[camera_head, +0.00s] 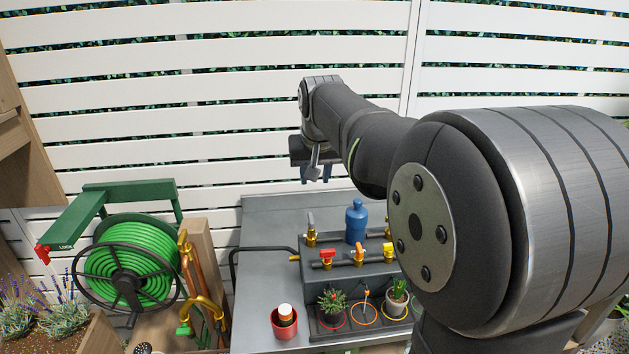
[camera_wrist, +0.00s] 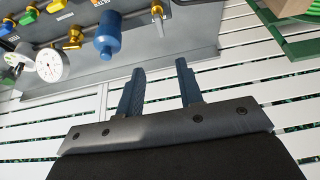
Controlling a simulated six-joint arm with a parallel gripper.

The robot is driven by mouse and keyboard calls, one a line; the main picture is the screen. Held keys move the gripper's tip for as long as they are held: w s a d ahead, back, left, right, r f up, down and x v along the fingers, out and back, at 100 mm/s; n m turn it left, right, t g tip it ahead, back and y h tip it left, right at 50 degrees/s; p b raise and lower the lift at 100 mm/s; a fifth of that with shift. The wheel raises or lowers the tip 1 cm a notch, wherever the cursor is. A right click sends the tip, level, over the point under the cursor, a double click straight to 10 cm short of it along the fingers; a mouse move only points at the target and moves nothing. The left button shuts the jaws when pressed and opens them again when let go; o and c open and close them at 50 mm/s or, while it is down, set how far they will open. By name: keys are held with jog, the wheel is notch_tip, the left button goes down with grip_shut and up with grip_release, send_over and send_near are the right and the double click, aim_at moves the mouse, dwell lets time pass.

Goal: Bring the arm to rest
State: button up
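My gripper (camera_head: 316,174) hangs above the back of the grey bench in the head view, clear of everything on it. In the wrist view my gripper (camera_wrist: 158,88) shows two blue fingers standing apart with nothing between them. The fingers are open and empty. My arm reaches in from the right of the head view and hides the right part of the bench.
A green hose reel (camera_head: 130,262) stands left. A white slatted fence (camera_head: 240,100) closes the back.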

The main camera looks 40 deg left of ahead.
jog(key=x, duration=1.7)
jog(key=shift+w+a+f, duration=0.1)
jog(key=shift+w+f, duration=0.05)
jog(key=shift+f, duration=0.2)
jog(key=shift+r, duration=0.15)
jog(key=v, duration=1.8)
jog(key=m+g+h, duration=0.3)
jog(key=m+g, duration=0.3)
send_over(311, 217)
jog(key=w+x, duration=0.1)
jog(key=x, duration=0.3)
jog(key=w+x, duration=0.1)
jog(key=x, duration=0.3)
jog(key=w+x, duration=0.1)
jog(key=x, duration=0.3)
jog(key=shift+s+d+f, duration=0.15)
jog(key=shift+d+f, duration=0.2)
jog(key=shift+f, duration=0.35)
jog(key=shift+w+a+f+m+g, duration=0.1)
jog(key=shift+w+f+m+g, duration=0.1)
jog(key=shift+f+m, duration=0.25)
jog(key=shift+w+a+f+m+g, duration=0.15)
jog(key=shift+f+m+g, duration=0.1)
jog(key=shift+f, duration=0.4)
